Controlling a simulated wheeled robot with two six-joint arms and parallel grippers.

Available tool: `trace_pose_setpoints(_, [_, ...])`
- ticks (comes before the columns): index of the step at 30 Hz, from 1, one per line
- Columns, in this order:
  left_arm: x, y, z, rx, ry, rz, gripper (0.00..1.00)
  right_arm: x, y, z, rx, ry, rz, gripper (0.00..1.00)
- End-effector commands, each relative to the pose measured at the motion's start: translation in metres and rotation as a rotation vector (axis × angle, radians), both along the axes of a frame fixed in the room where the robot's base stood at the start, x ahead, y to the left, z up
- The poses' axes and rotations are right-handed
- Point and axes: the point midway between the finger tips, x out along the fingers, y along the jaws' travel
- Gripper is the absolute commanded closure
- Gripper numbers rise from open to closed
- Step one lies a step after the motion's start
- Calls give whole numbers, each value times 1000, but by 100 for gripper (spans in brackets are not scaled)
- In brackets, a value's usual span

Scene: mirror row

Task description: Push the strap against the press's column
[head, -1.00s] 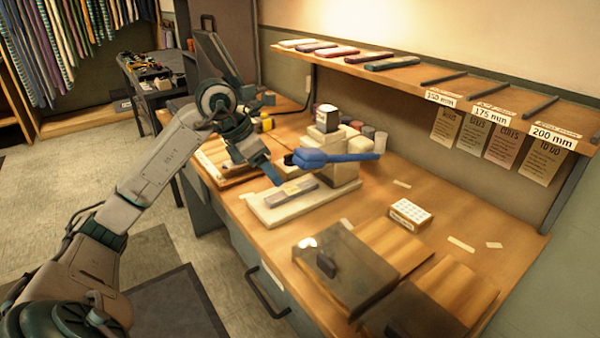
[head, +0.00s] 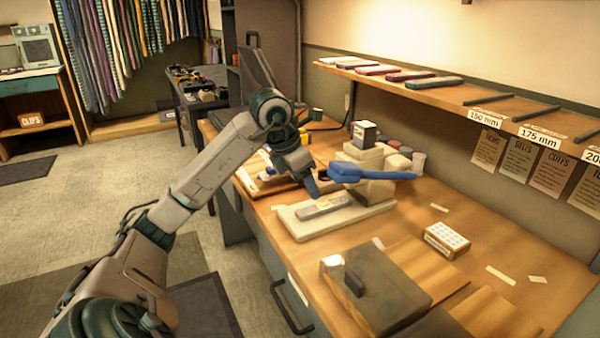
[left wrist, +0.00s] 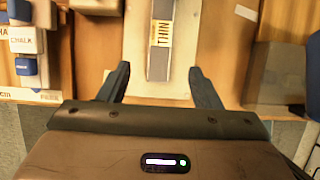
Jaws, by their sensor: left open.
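The press (head: 372,165) stands on the bench, with a cream base plate (head: 290,222), a block-like column and a blue lever (head: 350,172). The strap (head: 325,206) is a grey strip with a yellowish label, lying flat on the base plate in front of the column. In the left wrist view the strap (left wrist: 159,62) runs away from me, its near end between the open fingers, with space on both sides. My left gripper (head: 312,186) is open and empty, low over the base plate beside the strap. Whether it touches the plate I cannot tell. My right gripper is not in view.
A white box (head: 447,240) and a dark-lidded case (head: 375,285) stand on the bench to the right. Small jars (head: 404,152) stand behind the press. A shelf (head: 450,95) overhangs the back. Blue-topped blocks (left wrist: 27,65) lie left of my gripper in the wrist view.

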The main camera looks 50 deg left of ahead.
Motion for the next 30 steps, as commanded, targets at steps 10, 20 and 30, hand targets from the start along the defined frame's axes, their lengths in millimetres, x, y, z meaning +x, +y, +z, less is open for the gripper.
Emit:
trace_pose_setpoints(10, [22,-7,-55,-3,1,-1,42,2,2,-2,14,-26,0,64])
trace_pose_setpoints(20, [27,-8,-68,0,0,0,42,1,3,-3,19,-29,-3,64])
trace_pose_setpoints(30, [27,-8,-68,0,-1,0,73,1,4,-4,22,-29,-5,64])
